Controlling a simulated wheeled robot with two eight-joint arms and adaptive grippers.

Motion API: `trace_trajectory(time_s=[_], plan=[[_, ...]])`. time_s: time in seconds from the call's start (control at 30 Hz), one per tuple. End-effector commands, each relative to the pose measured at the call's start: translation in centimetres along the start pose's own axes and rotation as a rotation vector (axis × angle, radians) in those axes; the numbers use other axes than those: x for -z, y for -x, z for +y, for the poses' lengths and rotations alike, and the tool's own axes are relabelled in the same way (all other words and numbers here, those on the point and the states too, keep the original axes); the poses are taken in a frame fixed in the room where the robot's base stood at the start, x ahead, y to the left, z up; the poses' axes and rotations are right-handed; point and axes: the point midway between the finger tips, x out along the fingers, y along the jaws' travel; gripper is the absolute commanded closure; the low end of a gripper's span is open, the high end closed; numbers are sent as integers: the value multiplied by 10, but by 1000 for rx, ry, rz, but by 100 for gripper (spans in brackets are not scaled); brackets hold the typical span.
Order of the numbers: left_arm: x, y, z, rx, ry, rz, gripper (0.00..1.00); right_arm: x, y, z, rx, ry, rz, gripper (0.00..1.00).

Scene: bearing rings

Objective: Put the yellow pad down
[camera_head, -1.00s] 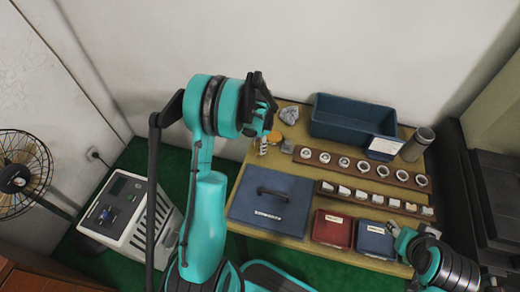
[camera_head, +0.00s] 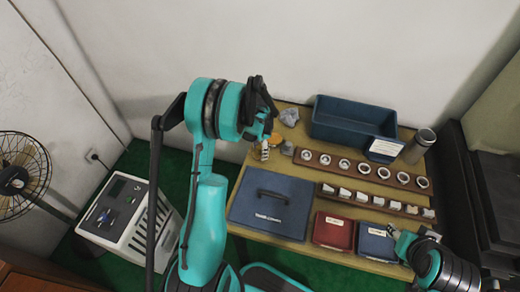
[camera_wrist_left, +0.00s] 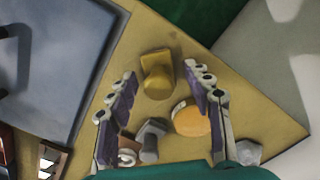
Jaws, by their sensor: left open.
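The yellow pad (camera_wrist_left: 157,76), a yellow block with a rounded knob, rests on the tan table mat in the left wrist view. My left gripper (camera_wrist_left: 160,72) is open, with its two fingers spread on either side of the pad and a gap on both sides. In the head view the left gripper (camera_head: 264,148) is over the back left of the mat and the pad cannot be made out. My right gripper (camera_head: 400,241) is at the mat's front right corner; its fingers are too small to read.
An orange disc (camera_wrist_left: 190,118), a grey knobbed piece (camera_wrist_left: 151,139) and a white ring (camera_wrist_left: 128,156) lie close to my left fingers. A blue lidded case (camera_head: 271,204), ring racks (camera_head: 361,168), a red box (camera_head: 333,230) and a blue bin (camera_head: 352,120) fill much of the mat.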

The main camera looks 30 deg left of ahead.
Motion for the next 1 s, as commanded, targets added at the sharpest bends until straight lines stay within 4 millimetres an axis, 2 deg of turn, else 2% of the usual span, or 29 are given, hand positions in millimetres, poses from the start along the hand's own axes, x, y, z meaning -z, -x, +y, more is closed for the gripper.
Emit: trace_trajectory(time_s=[0.4, 0.5, 0.7, 0.87, 1.0], plan=[[0, 90, 0, 0, 0, 0, 49, 19, 27, 0, 0, 0, 0, 60], [0, 105, 0, 0, 0, 0, 49, 22, 30, 0, 0, 0, 0, 60], [0, 122, 3, 5, 4, 4, 49, 23, 33, 0, 0, 0, 0, 60], [0, 148, 20, 37, 42, 36, 49, 23, 32, 0, 0, 0, 0, 60], [-3, 181, 46, 81, 100, 91, 49, 23, 32, 0, 0, 0, 0, 60]])
